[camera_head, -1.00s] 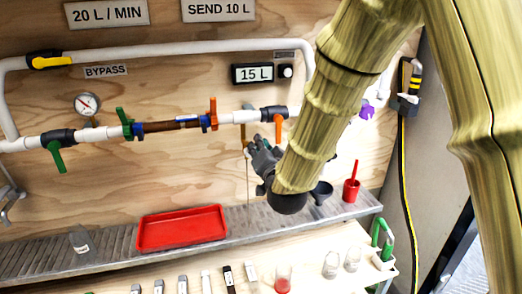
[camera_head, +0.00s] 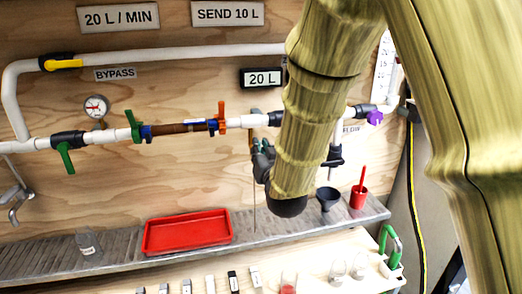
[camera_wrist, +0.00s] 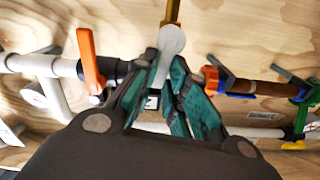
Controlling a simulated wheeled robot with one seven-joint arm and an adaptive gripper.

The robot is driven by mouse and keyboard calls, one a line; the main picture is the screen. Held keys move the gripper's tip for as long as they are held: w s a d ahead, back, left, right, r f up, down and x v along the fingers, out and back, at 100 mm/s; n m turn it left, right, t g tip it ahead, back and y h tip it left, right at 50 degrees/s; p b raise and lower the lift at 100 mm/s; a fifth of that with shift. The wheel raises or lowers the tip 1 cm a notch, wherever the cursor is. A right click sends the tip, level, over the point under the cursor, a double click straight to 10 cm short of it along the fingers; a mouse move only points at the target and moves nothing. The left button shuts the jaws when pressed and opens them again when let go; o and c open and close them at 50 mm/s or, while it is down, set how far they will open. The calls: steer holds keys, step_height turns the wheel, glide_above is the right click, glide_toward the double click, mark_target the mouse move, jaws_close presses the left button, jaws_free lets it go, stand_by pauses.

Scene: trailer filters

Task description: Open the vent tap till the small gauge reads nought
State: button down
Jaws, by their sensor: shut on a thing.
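My gripper (camera_wrist: 165,85) is shut on a grey tap handle (camera_wrist: 172,38) on a brass stem (camera_wrist: 172,10), which looks like the vent tap. The green-padded fingers sit on both sides of the handle. In the head view my gripper (camera_head: 262,158) is below the white pipe, partly hidden by my arm; a thin brass tube hangs beneath it. The small round gauge (camera_head: 96,107) with a red needle is at the left; its figures are too small to read. A round white dial-like thing (camera_wrist: 33,94) is at the left of the wrist view.
The brown filter (camera_head: 180,128) lies between a green tap (camera_head: 134,126) and an orange tap (camera_head: 221,116). A yellow bypass tap (camera_head: 63,63) is above. The display (camera_head: 262,78) reads 20 L. A red tray (camera_head: 188,230) and funnel (camera_head: 328,197) are on the ledge.

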steer(key=shift+f, duration=0.1)
steer(key=c, duration=1.4)
jaws_free()
steer(key=shift+c, duration=0.2)
steer(key=shift+s, duration=0.15)
steer(key=v, duration=1.1)
steer(key=shift+s+d, duration=0.2)
steer(key=shift+s, duration=0.2)
steer(key=s+d+f+g+h+p, duration=0.1)
steer(key=s+d+f+g, duration=0.25)
steer(key=f, duration=0.65)
steer(key=s+d+f+m+g+h+p, duration=0.15)
steer(key=d+f, duration=0.25)
steer(key=f, duration=0.6)
steer(key=s+d+f+g+h+p, duration=0.1)
steer(key=s+d+f+g+p, duration=0.2)
steer(key=f, duration=0.7)
steer(key=s+d+f+g, duration=0.3)
steer(key=s+f, duration=0.2)
steer(key=s, duration=0.4)
steer(key=s+d+f+g+p, duration=0.1)
steer(key=s+d+f+g, duration=0.2)
steer(key=s+f, duration=0.3)
steer(key=s+d+f+g+h+p, duration=0.1)
steer(key=s+d+f+g, duration=0.2)
steer(key=s, duration=1)
step_height(320, 180, down, 3)
steer(key=shift+d+r, duration=0.1)
steer(key=shift+d, duration=0.4)
